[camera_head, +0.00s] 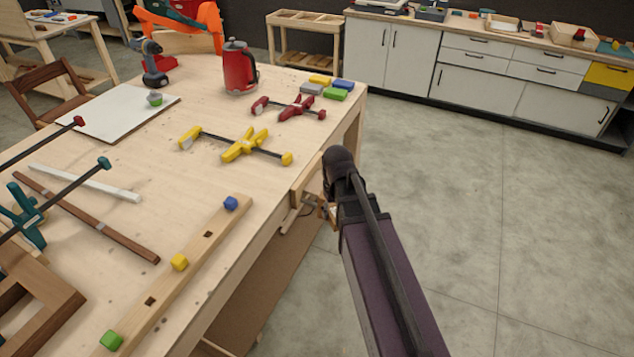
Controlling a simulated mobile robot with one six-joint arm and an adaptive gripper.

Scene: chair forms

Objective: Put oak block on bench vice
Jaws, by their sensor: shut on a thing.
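My gripper (323,206) is just off the right edge of the workbench, mostly hidden behind my own dark wrist and purple arm link. It is shut on a small tan wooden piece, apparently the oak block (332,214), of which only a sliver shows. A wooden jaw at the bench's right edge, apparently the bench vice (305,187), is just left of my gripper. Its lower parts are in shadow below the bench top. I cannot tell whether the block touches the vice.
The workbench (150,210) holds a yellow clamp (243,147), a red clamp (297,108), a red kettle (238,70) and a drill (154,68). A wooden strip with blue, yellow and green cubes (179,262) lies near the right edge. The floor (480,200) on the right is clear.

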